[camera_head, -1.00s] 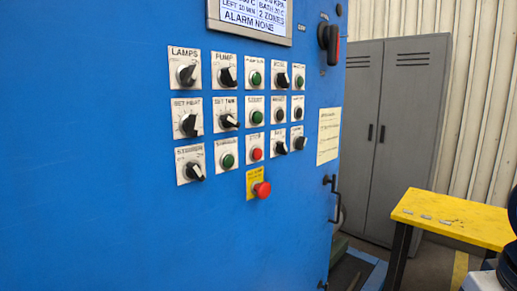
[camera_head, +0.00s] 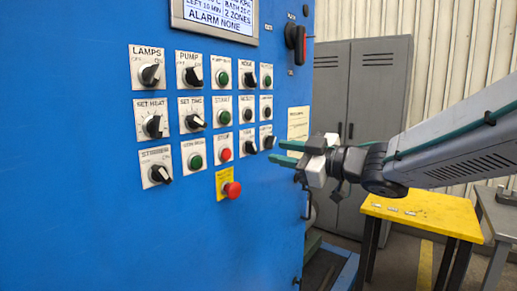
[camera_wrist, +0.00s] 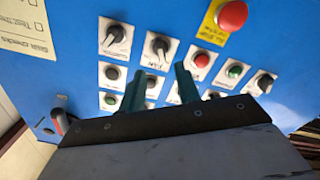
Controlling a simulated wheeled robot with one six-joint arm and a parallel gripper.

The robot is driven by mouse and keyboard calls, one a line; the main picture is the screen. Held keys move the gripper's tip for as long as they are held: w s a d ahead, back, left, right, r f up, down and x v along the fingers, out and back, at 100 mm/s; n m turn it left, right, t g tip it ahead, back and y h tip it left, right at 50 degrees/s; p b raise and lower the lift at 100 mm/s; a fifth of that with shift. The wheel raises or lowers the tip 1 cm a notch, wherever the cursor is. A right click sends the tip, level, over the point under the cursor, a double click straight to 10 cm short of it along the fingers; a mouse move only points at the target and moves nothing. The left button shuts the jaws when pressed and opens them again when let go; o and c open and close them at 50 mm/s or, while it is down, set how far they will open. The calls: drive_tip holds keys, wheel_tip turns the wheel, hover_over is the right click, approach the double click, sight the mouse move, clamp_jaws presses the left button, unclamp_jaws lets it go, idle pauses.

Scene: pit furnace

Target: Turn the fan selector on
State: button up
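The fan selector (camera_head: 249,148) is a black knob on a white plate in the blue panel's lower row, right of a red button. In the wrist view a selector (camera_wrist: 160,46) with a small label that seems to read FAN sits just beyond the fingertips. Its pointer direction is too small to read surely. My gripper (camera_head: 276,152) has green fingers and comes from the right, near the panel's lower right controls. In the wrist view the gripper (camera_wrist: 160,70) shows its two fingers apart with nothing between them. It appears not to touch the knob.
A neighbouring selector (camera_head: 267,142) is close on the right. A red stop button (camera_head: 225,153) and a red emergency button (camera_head: 232,190) are on the left and below. A yellow table (camera_head: 425,212) and grey cabinet (camera_head: 345,100) stand right of the panel.

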sight(255, 147)
drive_tip(key=x, duration=0.7)
drive_tip(key=shift+w+a, duration=0.15)
drive_tip(key=shift+a, duration=0.15)
clamp_jaws()
